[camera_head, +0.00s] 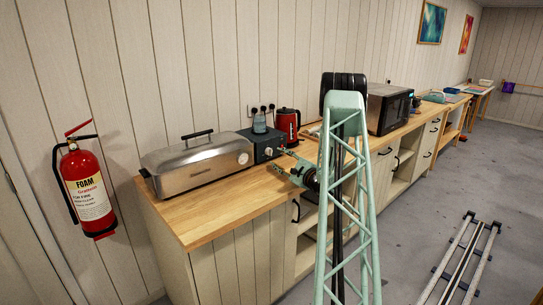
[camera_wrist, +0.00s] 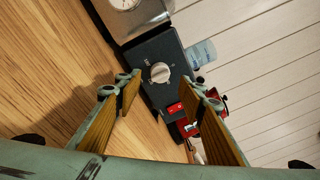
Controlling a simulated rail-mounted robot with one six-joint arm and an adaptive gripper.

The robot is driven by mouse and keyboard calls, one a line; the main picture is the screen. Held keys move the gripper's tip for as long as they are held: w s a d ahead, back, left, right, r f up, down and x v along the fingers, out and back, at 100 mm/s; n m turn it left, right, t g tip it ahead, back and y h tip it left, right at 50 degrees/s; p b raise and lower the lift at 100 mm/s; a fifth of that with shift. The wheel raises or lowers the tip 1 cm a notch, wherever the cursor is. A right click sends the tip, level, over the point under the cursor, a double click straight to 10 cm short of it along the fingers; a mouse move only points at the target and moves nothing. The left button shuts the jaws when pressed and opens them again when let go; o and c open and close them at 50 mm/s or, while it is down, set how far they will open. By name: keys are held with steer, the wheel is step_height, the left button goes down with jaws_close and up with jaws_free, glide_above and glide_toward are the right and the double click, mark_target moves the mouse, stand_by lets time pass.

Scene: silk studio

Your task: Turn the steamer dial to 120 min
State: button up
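The steamer (camera_head: 200,160) is a long metal box with a black lid handle, standing on the wooden counter against the wall. Its dark control box (camera_head: 262,143) is at its right end. In the wrist view the control box (camera_wrist: 150,55) carries a pale round dial (camera_wrist: 160,72) and a red switch (camera_wrist: 175,108). The dial's marks are too small to read. My gripper (camera_head: 285,160) is in front of the control box in the head view. In the wrist view its two fingers (camera_wrist: 168,92) are spread apart, with the dial beyond their tips and nothing between them.
A red kettle (camera_head: 287,122) stands right of the control box, and a clear container (camera_head: 259,124) is behind it. A microwave (camera_head: 388,108) is farther along the counter (camera_head: 190,215). A fire extinguisher (camera_head: 86,190) hangs on the wall at left. The front of the counter is clear.

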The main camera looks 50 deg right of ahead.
mark_target(271, 153)
steer(key=shift+b+x, duration=0.3)
steer(key=shift+x, duration=3)
steer(key=c, duration=0.8)
